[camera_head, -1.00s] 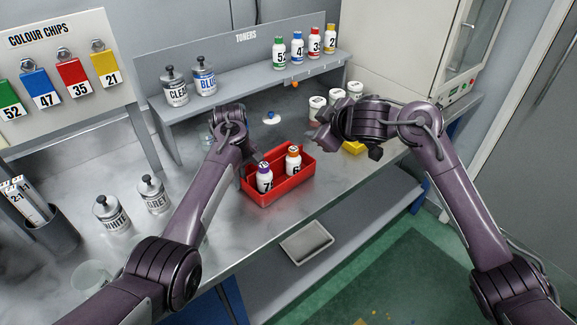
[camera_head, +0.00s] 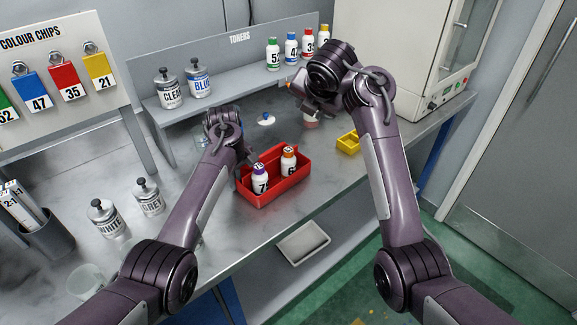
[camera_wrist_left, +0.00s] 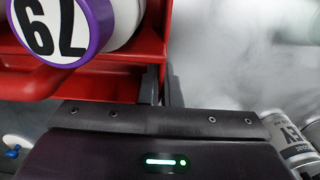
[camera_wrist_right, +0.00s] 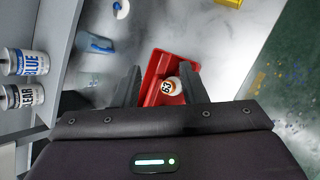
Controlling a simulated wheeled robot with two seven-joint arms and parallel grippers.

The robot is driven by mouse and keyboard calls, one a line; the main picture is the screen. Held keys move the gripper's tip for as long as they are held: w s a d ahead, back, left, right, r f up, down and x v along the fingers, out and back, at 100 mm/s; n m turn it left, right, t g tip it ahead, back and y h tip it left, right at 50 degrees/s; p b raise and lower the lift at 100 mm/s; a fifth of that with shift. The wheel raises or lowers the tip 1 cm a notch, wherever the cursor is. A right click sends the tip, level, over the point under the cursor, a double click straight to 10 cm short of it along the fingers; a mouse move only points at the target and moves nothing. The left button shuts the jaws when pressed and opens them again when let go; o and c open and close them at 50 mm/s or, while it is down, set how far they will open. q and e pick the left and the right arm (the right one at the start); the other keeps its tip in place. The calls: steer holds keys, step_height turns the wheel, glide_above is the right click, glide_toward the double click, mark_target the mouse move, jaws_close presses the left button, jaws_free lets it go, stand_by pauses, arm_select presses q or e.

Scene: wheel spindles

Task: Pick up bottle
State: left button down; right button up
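Two white bottles stand in the red tray (camera_head: 273,198): one with a purple cap marked 79 (camera_head: 260,181) and one with an orange cap marked 63 (camera_head: 288,164). My left gripper (camera_head: 245,158) is at the tray's left end; in the left wrist view its fingers (camera_wrist_left: 162,86) are close together around the tray wall, beside the purple-capped bottle (camera_wrist_left: 65,28). My right gripper (camera_head: 290,92) is raised behind the tray, near the shelf front. In the right wrist view its fingers (camera_wrist_right: 160,88) are apart and empty, with the orange-capped bottle (camera_wrist_right: 171,87) seen beyond them.
Several capped bottles, such as the green one (camera_head: 273,55), stand on the toner shelf (camera_head: 230,85), with the CLEAR (camera_head: 168,91) and BLUE (camera_head: 199,81) tins. WHITE (camera_head: 105,220) and GREY (camera_head: 149,199) tins stand at left. A yellow tray (camera_head: 347,143) lies right of the red one.

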steer(key=s+a+f+n+g, duration=0.1)
steer(key=s+a+n+g, duration=0.2)
steer(key=n, duration=0.6)
glide_above(289, 151)
steer(key=s, duration=0.2)
step_height(289, 151, down, 7)
steer(key=shift+g, duration=0.3)
steer(key=x, duration=0.5)
steer(key=shift+d+f, duration=0.1)
steer(key=shift+d, duration=0.15)
jaws_close()
